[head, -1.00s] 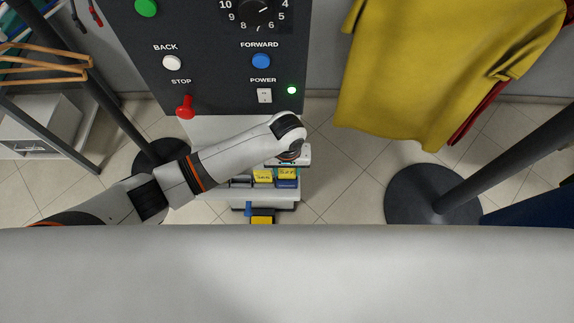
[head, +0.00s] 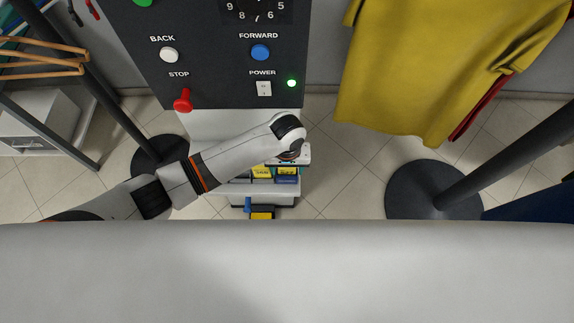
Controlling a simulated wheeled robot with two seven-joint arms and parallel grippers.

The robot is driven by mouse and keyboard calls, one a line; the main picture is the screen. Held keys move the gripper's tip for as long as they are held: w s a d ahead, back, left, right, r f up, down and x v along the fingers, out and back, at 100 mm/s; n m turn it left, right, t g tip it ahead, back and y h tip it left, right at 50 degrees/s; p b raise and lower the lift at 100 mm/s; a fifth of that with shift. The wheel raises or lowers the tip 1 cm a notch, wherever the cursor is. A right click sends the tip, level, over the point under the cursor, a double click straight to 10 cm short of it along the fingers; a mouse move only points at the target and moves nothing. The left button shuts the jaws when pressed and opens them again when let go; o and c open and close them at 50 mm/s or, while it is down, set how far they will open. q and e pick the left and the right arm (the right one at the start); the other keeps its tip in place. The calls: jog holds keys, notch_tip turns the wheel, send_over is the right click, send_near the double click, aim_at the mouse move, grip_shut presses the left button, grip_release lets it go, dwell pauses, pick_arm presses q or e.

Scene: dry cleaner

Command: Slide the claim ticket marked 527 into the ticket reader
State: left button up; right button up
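My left arm comes in from the left, and its wrist bends down in front of the control panel. The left gripper (head: 292,159) is mostly hidden under the wrist, so I cannot tell whether its fingers are open or shut. Below it are small yellow (head: 262,171) and blue (head: 286,178) items on a light stand (head: 284,198). Their markings are too small to read. I cannot make out the claim ticket marked 527 or identify the ticket reader. My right gripper is not in view.
A dark control panel (head: 215,75) has a red stop knob (head: 183,100), a blue button (head: 260,52) and a lit green lamp (head: 291,83). A yellow garment (head: 410,75) hangs at right above a round black pole base (head: 420,190). Hangers (head: 45,68) are at left.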

pick_arm(q)
jog(key=shift+o, duration=0.7)
notch_tip(320, 180, up, 12)
jog(key=shift+b, duration=0.3)
jog(key=shift+s, duration=0.1)
